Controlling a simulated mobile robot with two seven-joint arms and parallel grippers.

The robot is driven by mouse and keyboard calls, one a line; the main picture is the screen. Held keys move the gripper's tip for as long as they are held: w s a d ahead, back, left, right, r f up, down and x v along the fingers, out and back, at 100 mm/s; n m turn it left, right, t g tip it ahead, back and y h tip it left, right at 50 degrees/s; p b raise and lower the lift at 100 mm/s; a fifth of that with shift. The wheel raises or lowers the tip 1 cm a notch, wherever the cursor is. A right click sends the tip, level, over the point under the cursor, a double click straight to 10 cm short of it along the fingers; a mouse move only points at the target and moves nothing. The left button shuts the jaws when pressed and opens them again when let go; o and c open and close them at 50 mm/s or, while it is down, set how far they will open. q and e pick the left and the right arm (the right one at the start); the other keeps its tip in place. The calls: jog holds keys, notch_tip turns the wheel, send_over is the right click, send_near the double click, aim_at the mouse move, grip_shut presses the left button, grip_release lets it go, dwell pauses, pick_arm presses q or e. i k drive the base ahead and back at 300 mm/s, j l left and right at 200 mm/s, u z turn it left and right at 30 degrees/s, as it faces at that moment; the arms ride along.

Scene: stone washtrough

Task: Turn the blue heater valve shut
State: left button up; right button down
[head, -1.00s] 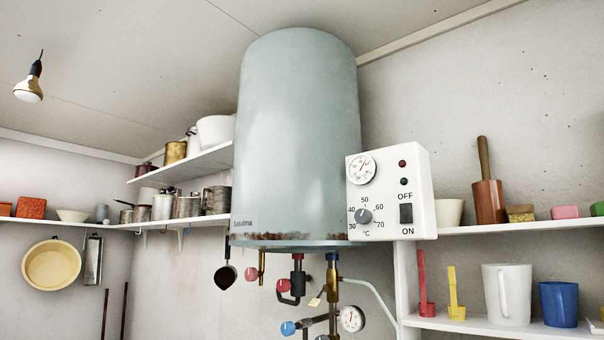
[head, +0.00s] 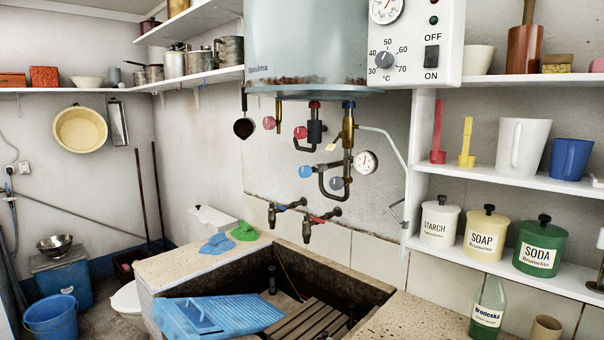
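The heater (head: 300,45) hangs on the back wall, with its top cut off by the frame. Pipes and valves hang below it. A round blue valve knob (head: 306,171) sits on the left of the lower pipe under the heater; its open or shut position cannot be told. Two red knobs, the left one (head: 268,122) and the right one (head: 300,132), sit higher up. A pale blue-grey knob (head: 337,183) is right of the blue one. Neither of my grippers shows in the head view.
A stone trough (head: 270,265) holding a blue washboard (head: 215,315) stands below the valves. A blue-handled tap (head: 290,204) and a red-handled tap (head: 320,220) are above it. A pressure gauge (head: 366,162) is right of the pipes. Shelves with jars (head: 486,232) stand on the right.

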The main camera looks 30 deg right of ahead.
aim_at(304, 171)
jog(key=i+j, duration=0.2)
jog(key=j, duration=0.15)
jog(key=i+j+z, duration=0.15)
jog(key=j, duration=0.2)
jog(key=z, duration=1.4)
